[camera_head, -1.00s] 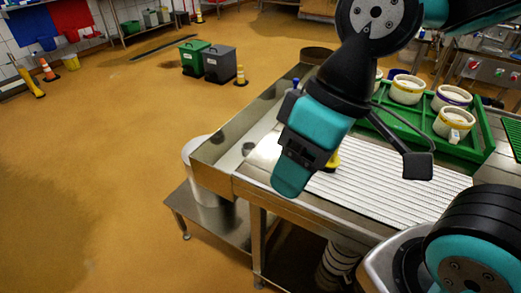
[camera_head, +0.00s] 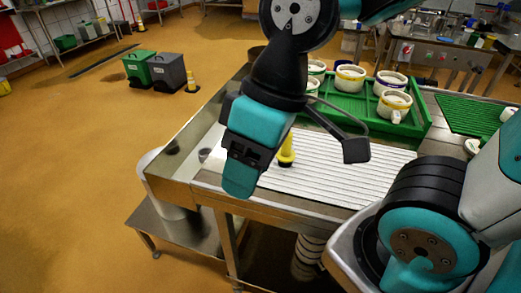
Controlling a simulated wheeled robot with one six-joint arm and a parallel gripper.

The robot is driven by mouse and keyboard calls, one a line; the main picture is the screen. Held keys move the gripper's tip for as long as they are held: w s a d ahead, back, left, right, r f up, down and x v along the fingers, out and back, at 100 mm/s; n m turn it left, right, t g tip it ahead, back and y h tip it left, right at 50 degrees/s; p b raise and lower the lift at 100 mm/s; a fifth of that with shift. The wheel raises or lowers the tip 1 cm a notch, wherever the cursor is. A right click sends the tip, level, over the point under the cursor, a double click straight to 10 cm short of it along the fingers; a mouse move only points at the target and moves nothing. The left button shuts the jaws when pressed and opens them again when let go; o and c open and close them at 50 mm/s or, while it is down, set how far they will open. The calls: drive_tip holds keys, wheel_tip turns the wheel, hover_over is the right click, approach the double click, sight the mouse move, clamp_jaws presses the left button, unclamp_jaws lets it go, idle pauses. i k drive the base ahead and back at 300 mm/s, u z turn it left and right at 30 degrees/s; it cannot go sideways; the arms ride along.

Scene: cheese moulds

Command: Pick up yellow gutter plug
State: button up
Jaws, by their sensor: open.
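The yellow gutter plug (camera_head: 287,150) stands upright on the white ribbed surface of the steel table, near its left side. I cannot tell how far the gripper is above or in front of the plug.
A green tray (camera_head: 424,116) with several white moulds stands behind the ribbed surface. A steel gutter (camera_head: 190,133) runs along the table's left side. Green (camera_head: 136,69) and grey (camera_head: 171,72) bins stand on the open floor. A green mat (camera_head: 470,116) lies at right.

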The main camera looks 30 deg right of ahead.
sight(285, 155)
drive_tip(key=z, duration=2.15)
drive_tip(key=k, duration=0.95)
drive_tip(key=u, duration=1.5)
drive_tip(key=i, duration=0.5)
drive_tip(key=u, duration=0.05)
